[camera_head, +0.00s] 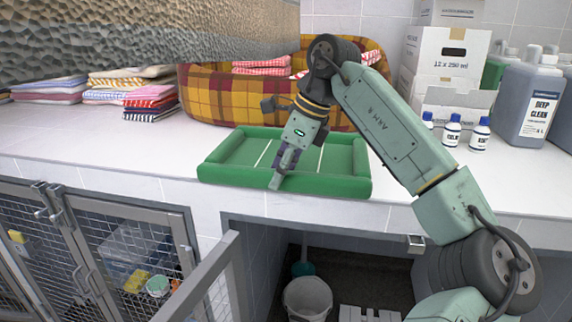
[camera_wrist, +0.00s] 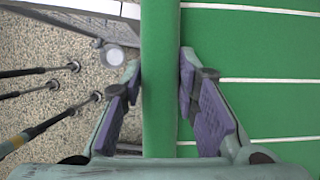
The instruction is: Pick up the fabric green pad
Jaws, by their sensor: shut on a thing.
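The green fabric pad (camera_head: 235,178) lies on the white counter near its front edge. It is rectangular with raised padded rims and thin white lines across its middle. My gripper (camera_head: 279,175) is at the pad's front rim, coming from above. In the wrist view the pad (camera_wrist: 250,60) fills the right side, and its rim (camera_wrist: 160,75) runs between the two purple-padded fingers. My gripper (camera_wrist: 160,100) is shut on this rim, one finger on each side. The pad appears to rest flat on the counter.
A plaid pet bed (camera_head: 215,95) with folded towels stands behind the pad. Striped towel stacks (camera_head: 150,100) lie at left. White boxes (camera_head: 440,60), small bottles (camera_head: 451,132) and a large grey jug (camera_head: 527,105) stand at right. Below are mesh kennel doors (camera_head: 120,245) and a bucket (camera_head: 307,298).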

